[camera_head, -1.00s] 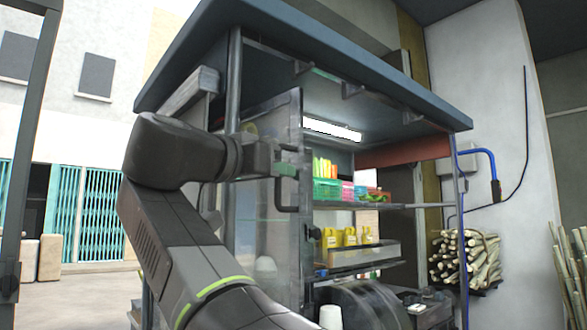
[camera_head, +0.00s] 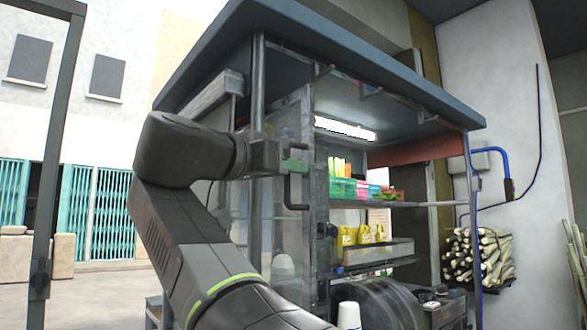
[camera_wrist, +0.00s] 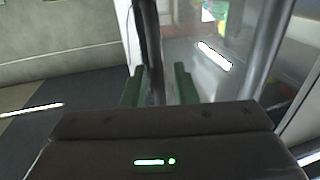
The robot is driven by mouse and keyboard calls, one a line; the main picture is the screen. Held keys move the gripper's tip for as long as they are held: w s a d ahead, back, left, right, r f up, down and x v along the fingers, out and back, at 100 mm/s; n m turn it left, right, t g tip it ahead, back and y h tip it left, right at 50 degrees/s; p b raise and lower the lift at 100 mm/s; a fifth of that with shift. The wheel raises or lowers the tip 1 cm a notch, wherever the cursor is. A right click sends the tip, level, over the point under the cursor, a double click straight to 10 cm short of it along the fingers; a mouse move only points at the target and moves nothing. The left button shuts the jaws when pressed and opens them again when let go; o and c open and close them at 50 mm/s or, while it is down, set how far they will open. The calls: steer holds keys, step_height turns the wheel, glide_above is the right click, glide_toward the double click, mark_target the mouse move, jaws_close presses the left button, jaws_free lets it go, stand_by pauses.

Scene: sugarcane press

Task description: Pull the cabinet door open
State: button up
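The cabinet door (camera_head: 290,240) is a clear panel in a grey frame on the near left side of the cabinet, standing at an angle to the cabinet front. Its dark bracket-shaped handle (camera_head: 288,192) is on the panel's outer side. My gripper (camera_head: 296,167) is at the upper part of this handle. In the wrist view, the two green fingers of my gripper (camera_wrist: 158,85) stand a little apart, with a dark upright bar between them that appears to be the handle (camera_wrist: 148,45). The exact contact is hard to see.
Cabinet shelves hold colored baskets (camera_head: 343,187) and yellow containers (camera_head: 363,235). A dark round machine part (camera_head: 385,300) and a white cup stack (camera_head: 349,316) are below. Cane bundles (camera_head: 477,255) lie at right. Open floor (camera_head: 100,285) is at left.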

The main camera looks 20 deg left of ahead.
steer(key=v, duration=1.4)
steer(key=shift+p, duration=0.35)
steer(key=shift+w, duration=0.1)
steer(key=x, duration=1.4)
steer(key=shift+b, duration=0.4)
steer(key=shift+d, duration=0.1)
